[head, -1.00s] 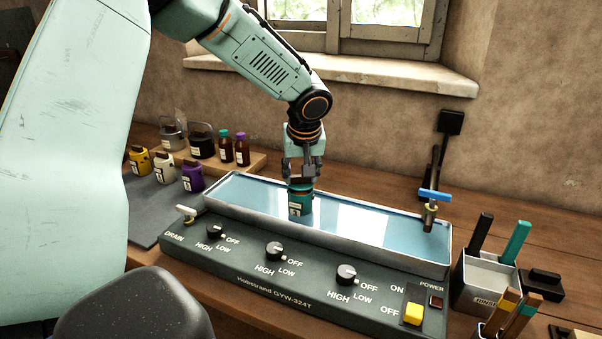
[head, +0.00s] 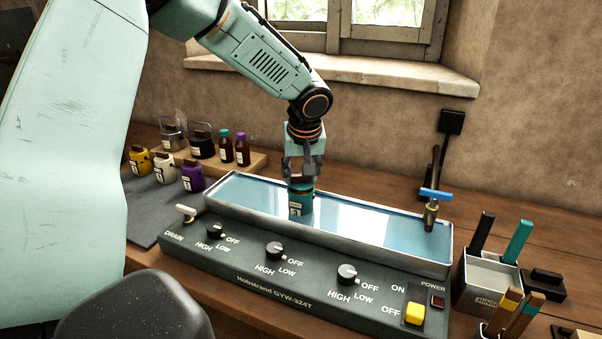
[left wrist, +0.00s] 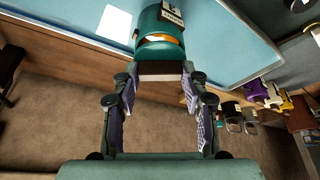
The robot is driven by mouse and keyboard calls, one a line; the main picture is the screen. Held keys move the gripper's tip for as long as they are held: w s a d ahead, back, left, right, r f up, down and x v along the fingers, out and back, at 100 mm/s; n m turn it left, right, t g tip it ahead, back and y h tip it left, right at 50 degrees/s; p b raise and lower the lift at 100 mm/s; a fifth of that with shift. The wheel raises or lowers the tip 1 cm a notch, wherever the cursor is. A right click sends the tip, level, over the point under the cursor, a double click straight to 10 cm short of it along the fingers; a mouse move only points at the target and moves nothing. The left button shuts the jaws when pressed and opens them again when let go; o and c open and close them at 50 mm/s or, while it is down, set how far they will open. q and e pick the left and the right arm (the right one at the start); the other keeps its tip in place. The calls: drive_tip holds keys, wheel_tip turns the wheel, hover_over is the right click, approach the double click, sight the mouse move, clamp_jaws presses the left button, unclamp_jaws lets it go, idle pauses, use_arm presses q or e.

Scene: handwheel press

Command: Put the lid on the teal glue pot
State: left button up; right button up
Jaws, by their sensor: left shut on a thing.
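The teal glue pot (head: 301,201) stands upright in the long water bath (head: 372,224), with a pale label on its side. It also shows in the left wrist view (left wrist: 160,25), with an orange-and-white band near its top. My left gripper (head: 302,176) points down directly over the pot. It is shut on the brown lid (left wrist: 161,71), which sits between the fingertips right at the pot's mouth. I cannot tell whether the lid is touching or seated on the pot. My right gripper is not in view.
A drain lever (head: 186,212) and knobs line the bath's front panel. A blue-handled tap (head: 435,196) stands at the right end. Yellow, white and purple pots (head: 193,176) and bottles stand at left. A tool holder (head: 487,278) is at right.

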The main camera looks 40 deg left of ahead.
use_arm(q)
drive_tip(key=shift+f+b, duration=0.6)
drive_tip(key=shift+b, duration=0.7)
idle(3.0)
drive_tip(key=o, duration=1.2)
drive_tip(key=shift+o, duration=0.3)
drive_tip(key=o, duration=0.4)
drive_tip(key=shift+o, duration=0.2)
drive_tip(key=shift+r, duration=0.15)
drive_tip(key=shift+r+p, duration=2.35)
drive_tip(key=shift+r, duration=1.05)
